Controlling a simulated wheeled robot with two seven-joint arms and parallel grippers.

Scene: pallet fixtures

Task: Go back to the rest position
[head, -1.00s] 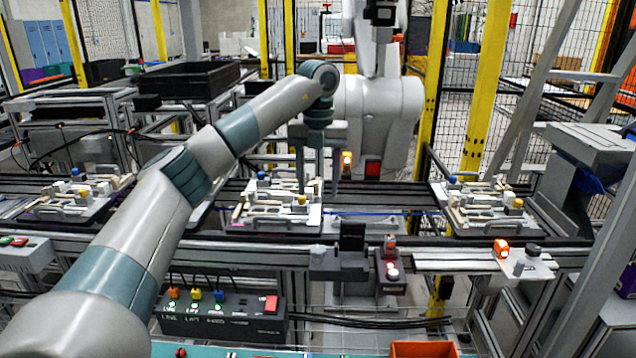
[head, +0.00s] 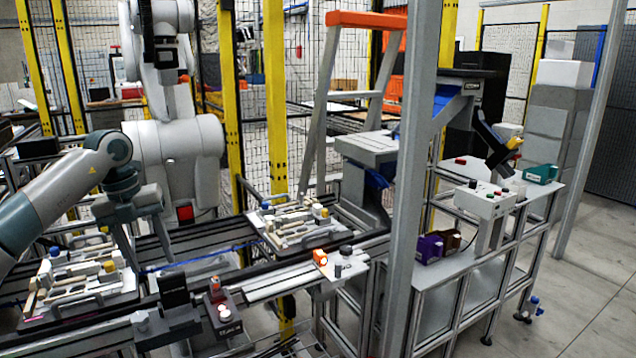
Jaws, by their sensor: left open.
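My left arm comes in from the left edge, and my left gripper (head: 151,258) hangs pointing down over the conveyor. Its two long fingers are spread, with nothing seen between them. It is at the right side of the nearer pallet fixture (head: 70,306), which carries light parts with blue and yellow knobs. Whether a finger touches this fixture cannot be told. A second pallet fixture (head: 302,240) lies farther right on the conveyor, apart from the gripper. My right gripper is not in view.
A white robot arm (head: 183,150) stands behind the conveyor. A dark block (head: 174,293) and a box with a lit button (head: 222,312) stand at the conveyor's front edge. A grey post (head: 408,200) rises at centre right, before a side bench (head: 455,268).

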